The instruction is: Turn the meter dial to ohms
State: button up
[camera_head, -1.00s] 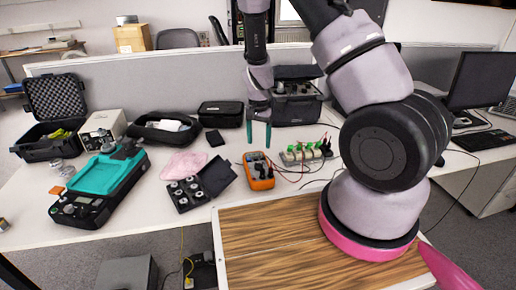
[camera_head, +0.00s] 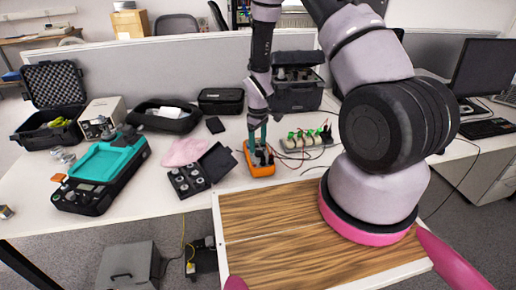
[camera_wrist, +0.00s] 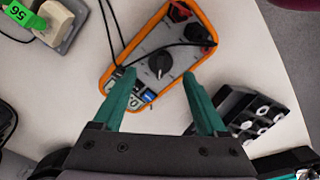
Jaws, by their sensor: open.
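The meter (camera_head: 260,168) is an orange-edged multimeter with a grey face, lying on the white table. In the wrist view the meter (camera_wrist: 166,50) lies between and beyond my fingers. Its black round dial (camera_wrist: 160,64) sits near the middle of the face; the marks around it are too small to read. My gripper (camera_wrist: 160,76) has two teal fingers, open and apart, one on each side of the dial in the picture. In the head view my gripper (camera_head: 257,142) points down over the meter. I cannot tell how high the tips are above it.
A black case of round weights (camera_head: 188,180) lies open left of the meter. Black and red leads run from the meter. A teal-topped device (camera_head: 105,165) stands farther left.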

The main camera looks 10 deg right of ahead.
aim_at(259, 152)
jog(key=shift+f, duration=1.25)
grip_shut()
jog(key=shift+m, duration=0.3)
jog(key=m, duration=0.3)
jog(key=shift+w+d, duration=0.1)
jog(key=shift+d+m, duration=0.1)
jog(key=shift+m, duration=2)
